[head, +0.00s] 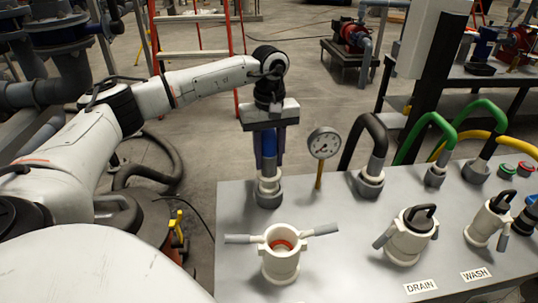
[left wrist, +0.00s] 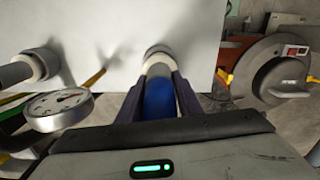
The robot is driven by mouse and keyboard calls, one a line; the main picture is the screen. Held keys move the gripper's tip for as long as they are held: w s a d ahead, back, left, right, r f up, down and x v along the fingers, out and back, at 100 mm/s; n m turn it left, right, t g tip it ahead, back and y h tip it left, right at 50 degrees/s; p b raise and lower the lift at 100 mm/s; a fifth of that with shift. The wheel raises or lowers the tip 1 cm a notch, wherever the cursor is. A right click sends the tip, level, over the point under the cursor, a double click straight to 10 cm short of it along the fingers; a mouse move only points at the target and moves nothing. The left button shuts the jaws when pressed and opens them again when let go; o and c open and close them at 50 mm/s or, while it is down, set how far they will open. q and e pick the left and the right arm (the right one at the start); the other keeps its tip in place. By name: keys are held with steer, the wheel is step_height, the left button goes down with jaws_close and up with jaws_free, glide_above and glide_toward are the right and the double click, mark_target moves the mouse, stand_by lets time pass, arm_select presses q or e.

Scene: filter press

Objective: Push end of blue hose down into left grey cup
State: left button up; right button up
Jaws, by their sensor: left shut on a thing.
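The blue hose (head: 269,143) is upright between the fingers of my left gripper (head: 269,158), which is shut on it. The hose also shows in the left wrist view (left wrist: 160,98), between the two dark fingers (left wrist: 160,95). Its lower end has a grey cuff (left wrist: 159,70). The left grey cup (head: 268,194) stands on the panel directly below the gripper. The cuff lines up with the cup and seems to meet its mouth; I cannot tell how deep it sits. My right gripper is not in view.
A pressure gauge (head: 324,143) on a yellow stem stands just right of the cup. A white port with two handles (head: 281,254) is in front. Black (head: 363,135) and green (head: 420,130) hoses sit in cups farther right. The grey panel (head: 340,215) is bare between fittings.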

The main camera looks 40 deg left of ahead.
arm_select(q)
steer(key=shift+f+b, duration=0.85)
steer(key=shift+f, duration=0.85)
steer(key=o, duration=1.4)
steer(key=shift+c, duration=0.2)
